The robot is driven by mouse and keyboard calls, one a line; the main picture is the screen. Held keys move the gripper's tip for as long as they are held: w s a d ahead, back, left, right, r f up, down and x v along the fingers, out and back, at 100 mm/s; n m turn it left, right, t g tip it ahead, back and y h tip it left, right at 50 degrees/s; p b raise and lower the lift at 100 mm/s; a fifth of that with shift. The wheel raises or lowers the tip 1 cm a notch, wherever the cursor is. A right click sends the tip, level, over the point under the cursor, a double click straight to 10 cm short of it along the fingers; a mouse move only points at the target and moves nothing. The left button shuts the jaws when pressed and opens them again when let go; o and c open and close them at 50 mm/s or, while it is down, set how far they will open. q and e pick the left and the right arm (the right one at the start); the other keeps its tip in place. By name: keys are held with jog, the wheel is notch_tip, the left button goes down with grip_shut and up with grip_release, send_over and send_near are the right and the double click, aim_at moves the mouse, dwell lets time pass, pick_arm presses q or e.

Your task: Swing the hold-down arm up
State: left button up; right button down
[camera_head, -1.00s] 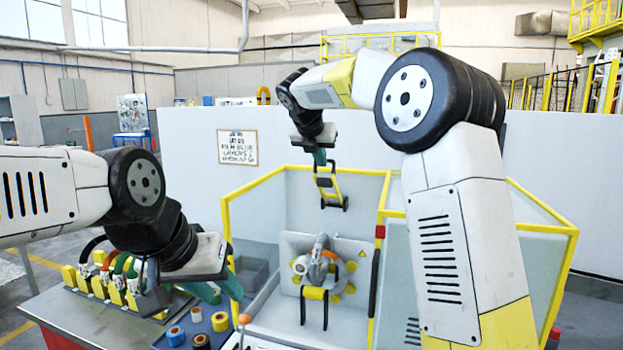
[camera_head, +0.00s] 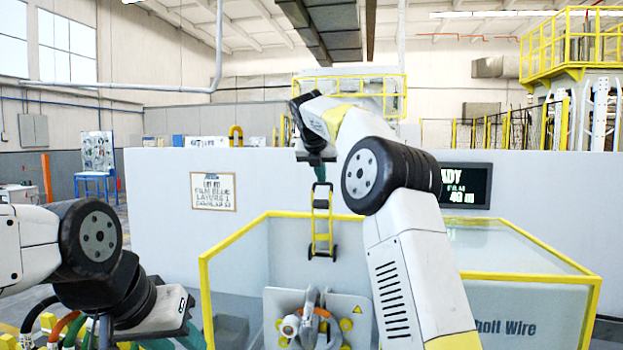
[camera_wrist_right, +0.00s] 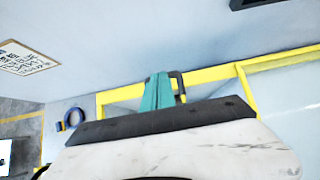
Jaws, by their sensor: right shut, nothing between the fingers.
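A yellow-and-black ladder-like frame (camera_head: 322,222) with two dark round ends at its bottom stands upright in the head view, inside the yellow-edged enclosure. I cannot tell for sure whether it is the hold-down arm. My right gripper (camera_head: 320,172) is just above its top, pointing down; it is shut and empty. In the right wrist view its teal fingers (camera_wrist_right: 158,92) are together, beside a dark bent bar (camera_wrist_right: 179,86); contact is unclear. My left gripper (camera_head: 172,340) is at the bottom left, its fingertips mostly cut off.
A pale panel (camera_head: 357,318) with a grey curved fixture (camera_head: 312,306) sits low in the enclosure (camera_head: 232,238). A glazed, yellow-edged guard (camera_head: 520,275) stands right of my right arm. A white wall (camera_head: 160,210) with a sign (camera_head: 213,190) is behind.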

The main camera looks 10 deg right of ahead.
jog(key=shift+w+d, duration=0.1)
jog(key=shift+w, duration=0.15)
dwell(0.3)
jog(key=v, duration=0.8)
jog(key=s+d+f+m+y, duration=0.1)
jog(key=s+d+f+m, duration=0.1)
jog(key=s+m, duration=0.65)
jog(key=s+f+m+y, duration=0.1)
jog(key=s+f+m, duration=0.6)
jog(key=s, duration=0.4)
jog(key=s+f+m+g+y, duration=0.1)
jog(key=s+f+m, duration=0.7)
jog(key=s, duration=0.3)
jog(key=s+f+m+g+y, duration=0.1)
jog(key=s+f+m+y, duration=0.1)
jog(key=s+f+m, duration=0.6)
jog(key=s, duration=0.3)
jog(key=shift+d, duration=0.4)
